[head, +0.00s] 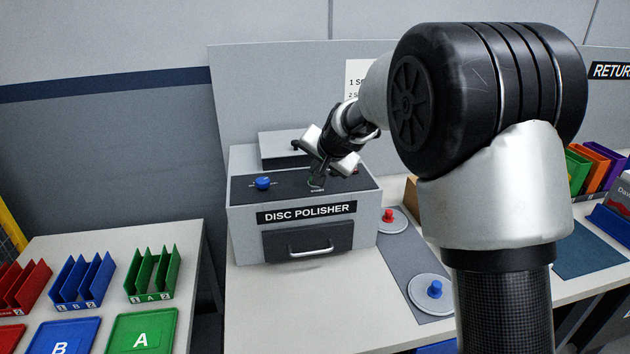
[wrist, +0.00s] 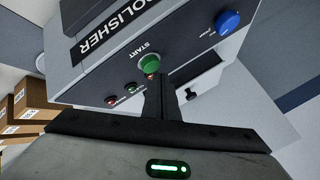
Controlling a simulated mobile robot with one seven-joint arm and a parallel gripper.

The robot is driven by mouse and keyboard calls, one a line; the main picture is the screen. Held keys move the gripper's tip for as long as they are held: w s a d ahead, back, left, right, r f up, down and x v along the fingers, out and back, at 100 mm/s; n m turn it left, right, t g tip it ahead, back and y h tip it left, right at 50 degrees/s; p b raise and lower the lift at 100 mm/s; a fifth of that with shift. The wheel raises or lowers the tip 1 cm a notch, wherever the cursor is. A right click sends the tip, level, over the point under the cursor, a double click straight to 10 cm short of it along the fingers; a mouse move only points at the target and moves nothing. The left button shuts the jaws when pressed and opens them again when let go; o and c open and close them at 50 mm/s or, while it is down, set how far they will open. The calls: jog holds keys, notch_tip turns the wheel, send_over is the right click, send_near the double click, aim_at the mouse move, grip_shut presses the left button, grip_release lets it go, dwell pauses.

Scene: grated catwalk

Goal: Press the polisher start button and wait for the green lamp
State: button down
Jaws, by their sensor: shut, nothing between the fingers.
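The disc polisher (head: 240,218) is a grey box with a dark sloped top panel and a handled front drawer. In the wrist view the round green start button (wrist: 150,62) sits beside the START label. My gripper (head: 316,181) is shut and empty, fingers pointing down at the button; its tips (wrist: 153,77) overlap the button's near edge. I cannot tell whether they touch it or whether it is pushed in. Small red (wrist: 112,99) and green (wrist: 131,88) lamps sit beside it; I cannot tell if the green one is lit. In the head view my gripper mostly hides the button.
A blue knob (head: 263,183) stands on the panel's left. Right of the polisher, discs with a red knob (head: 389,216) and a blue knob (head: 435,289) lie on a grey mat. Coloured racks (head: 152,275) and trays fill the left table. The bench front before the polisher is clear.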

jog(key=shift+f+b, duration=0.75)
jog(key=shift+f, duration=0.3)
dwell(1.0)
jog(key=shift+r+p, duration=1.05)
jog(key=shift+r, duration=0.25)
notch_tip(320, 180, up, 5)
jog(key=p, duration=0.4)
